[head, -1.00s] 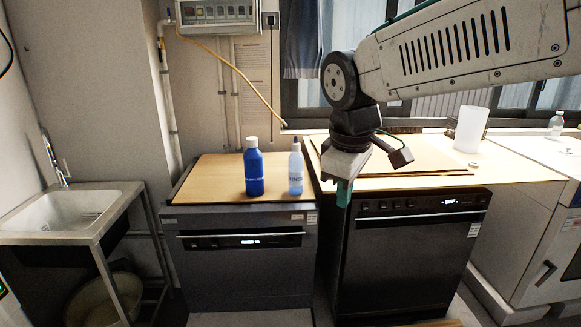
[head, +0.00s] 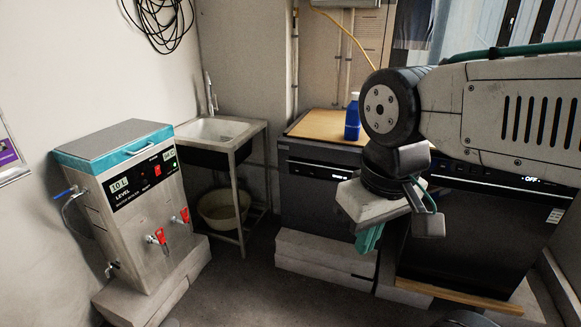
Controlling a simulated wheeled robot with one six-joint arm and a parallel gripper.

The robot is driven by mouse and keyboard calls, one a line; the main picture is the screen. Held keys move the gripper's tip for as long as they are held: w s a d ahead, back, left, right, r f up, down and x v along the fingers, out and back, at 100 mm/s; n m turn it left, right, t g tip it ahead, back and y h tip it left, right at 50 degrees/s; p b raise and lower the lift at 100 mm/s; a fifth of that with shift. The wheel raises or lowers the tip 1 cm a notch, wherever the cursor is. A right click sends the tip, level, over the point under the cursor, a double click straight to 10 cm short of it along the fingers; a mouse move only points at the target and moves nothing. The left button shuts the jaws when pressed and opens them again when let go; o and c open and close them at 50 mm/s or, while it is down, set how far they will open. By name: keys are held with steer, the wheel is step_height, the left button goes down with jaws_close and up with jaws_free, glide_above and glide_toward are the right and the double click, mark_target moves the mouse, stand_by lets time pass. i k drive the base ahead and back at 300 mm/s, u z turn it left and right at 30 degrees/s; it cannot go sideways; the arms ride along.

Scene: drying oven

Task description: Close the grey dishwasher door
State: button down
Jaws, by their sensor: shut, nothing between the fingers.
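The grey dishwasher (head: 308,200) stands under the wooden worktop in the middle of the head view. Its door front is upright and looks flush with the body; a small gap cannot be ruled out. A lit display shows on its upper panel, and my arm hides part of its right side. My gripper (head: 368,238) has teal fingers, shut and empty, pointing down. In the picture it overlaps the right edge of the grey dishwasher; I cannot tell how far in front it is.
A darker dishwasher (head: 472,238) reading OFF stands at right, with a wooden board (head: 460,295) low in front. A blue bottle (head: 352,118) stands on the worktop (head: 322,124). A sink (head: 218,130) and steel water boiler (head: 140,205) are at left. The floor between is clear.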

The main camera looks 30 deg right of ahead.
mark_target(304, 195)
steer(key=u, duration=0.25)
steer(key=i, duration=1)
steer(key=z, duration=0.95)
steer(key=i, duration=0.2)
steer(key=z, duration=0.25)
